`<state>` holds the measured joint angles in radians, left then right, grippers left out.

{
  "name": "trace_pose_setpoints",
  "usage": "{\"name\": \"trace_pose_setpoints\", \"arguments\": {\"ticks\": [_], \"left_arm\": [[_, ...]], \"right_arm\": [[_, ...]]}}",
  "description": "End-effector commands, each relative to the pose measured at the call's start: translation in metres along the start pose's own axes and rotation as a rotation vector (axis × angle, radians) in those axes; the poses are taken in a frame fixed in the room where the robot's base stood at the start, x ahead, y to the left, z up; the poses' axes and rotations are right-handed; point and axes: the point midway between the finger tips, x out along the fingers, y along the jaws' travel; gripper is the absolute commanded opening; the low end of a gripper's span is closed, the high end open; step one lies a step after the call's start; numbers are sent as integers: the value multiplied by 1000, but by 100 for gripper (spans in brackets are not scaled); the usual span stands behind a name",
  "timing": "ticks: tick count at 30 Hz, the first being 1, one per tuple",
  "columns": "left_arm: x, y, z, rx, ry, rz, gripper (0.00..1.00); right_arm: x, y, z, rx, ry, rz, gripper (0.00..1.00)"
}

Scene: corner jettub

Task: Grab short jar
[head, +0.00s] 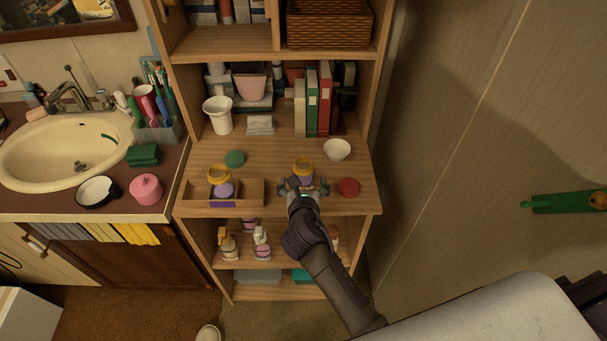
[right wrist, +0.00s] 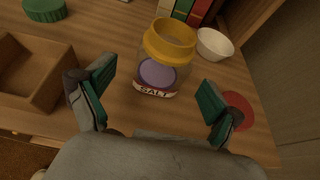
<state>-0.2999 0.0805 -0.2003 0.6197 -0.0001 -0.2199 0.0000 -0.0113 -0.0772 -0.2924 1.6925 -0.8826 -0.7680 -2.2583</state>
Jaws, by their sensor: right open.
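A short clear jar with a yellow rim, a purple disc showing inside and a SALT label stands upright on the wooden shelf unit's counter. The jar (head: 303,168) is just beyond my right gripper (head: 304,187) in the head view. In the right wrist view the jar (right wrist: 165,55) lies centrally ahead, between the open green-padded fingers of the gripper (right wrist: 155,82), with visible gaps on both sides. The gripper is empty. A similar yellow-rimmed jar (head: 218,173) is at the wooden box on the left. My left gripper is not in view.
The open wooden box (head: 251,192) sits left of the gripper. A red lid (head: 348,187) lies close by the right finger. A white bowl (head: 337,149) is behind right, a green lid (head: 235,158) behind left. Books (head: 312,102) stand at the back.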

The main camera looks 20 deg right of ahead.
Motion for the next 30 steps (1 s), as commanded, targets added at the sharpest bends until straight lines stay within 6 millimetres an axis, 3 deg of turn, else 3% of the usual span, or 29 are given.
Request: {"name": "trace_pose_setpoints", "arguments": {"ticks": [7, 17, 27, 30], "left_arm": [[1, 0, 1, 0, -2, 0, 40], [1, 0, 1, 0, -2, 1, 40], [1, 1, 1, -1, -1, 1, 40], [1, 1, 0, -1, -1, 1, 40]], "right_arm": [[37, -2, 2, 0, 1, -2, 92], [42, -2, 2, 1, 1, 0, 90], [42, -2, 2, 0, 1, 0, 33], [42, -2, 2, 1, -1, 0, 22]]}}
